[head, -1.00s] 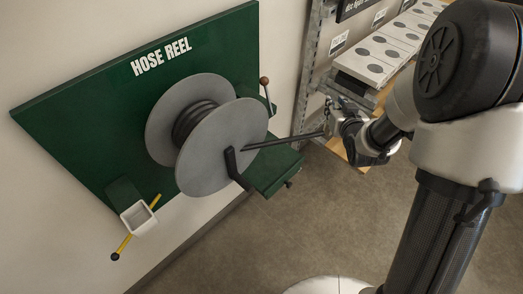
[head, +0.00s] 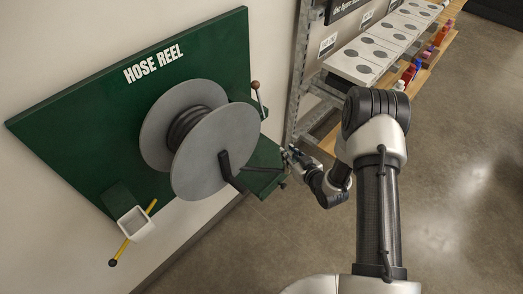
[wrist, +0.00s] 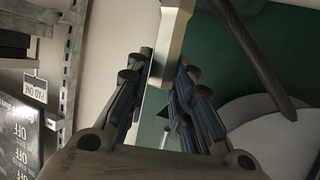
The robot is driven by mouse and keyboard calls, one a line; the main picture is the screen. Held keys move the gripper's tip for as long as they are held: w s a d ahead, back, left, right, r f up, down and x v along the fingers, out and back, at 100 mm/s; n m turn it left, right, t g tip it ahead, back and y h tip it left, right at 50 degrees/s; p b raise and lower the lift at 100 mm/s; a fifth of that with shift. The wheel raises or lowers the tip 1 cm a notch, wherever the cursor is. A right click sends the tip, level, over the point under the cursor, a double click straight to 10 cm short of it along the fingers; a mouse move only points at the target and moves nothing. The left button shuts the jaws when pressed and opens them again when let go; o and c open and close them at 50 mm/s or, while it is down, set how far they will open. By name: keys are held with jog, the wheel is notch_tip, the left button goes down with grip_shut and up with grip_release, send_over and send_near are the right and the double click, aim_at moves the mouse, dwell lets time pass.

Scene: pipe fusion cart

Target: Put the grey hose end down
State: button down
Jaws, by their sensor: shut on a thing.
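The grey reel (head: 205,155) with dark hose (head: 190,125) wound on it is mounted on the green board marked HOSE REEL (head: 85,130). My gripper (head: 289,154) is just right of the reel, near the outer edge of a green ledge (head: 266,158). In the wrist view its fingers (wrist: 158,85) close on a pale grey squared piece, the grey hose end (wrist: 172,45), which runs up out of the picture. In the head view the hose end is too small to tell apart from the gripper.
A black bent bar (head: 227,168) stands in front of the reel. A lever with a brown knob (head: 255,86) is behind the ledge. A white square holder (head: 134,222) with a yellow rod is lower left. A metal rack with shelves (head: 305,70) is close behind my gripper. Floor at right is clear.

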jog(key=w+a+b, duration=0.2)
jog(key=w+a, duration=0.6)
jog(key=a, duration=0.2)
notch_tip(320, 180, down, 7)
jog(key=b, duration=0.2)
jog(key=shift+a+b, duration=0.15)
jog(key=shift+b, duration=0.25)
jog(key=shift+f, duration=0.15)
jog(key=c, duration=1.4)
grip_release()
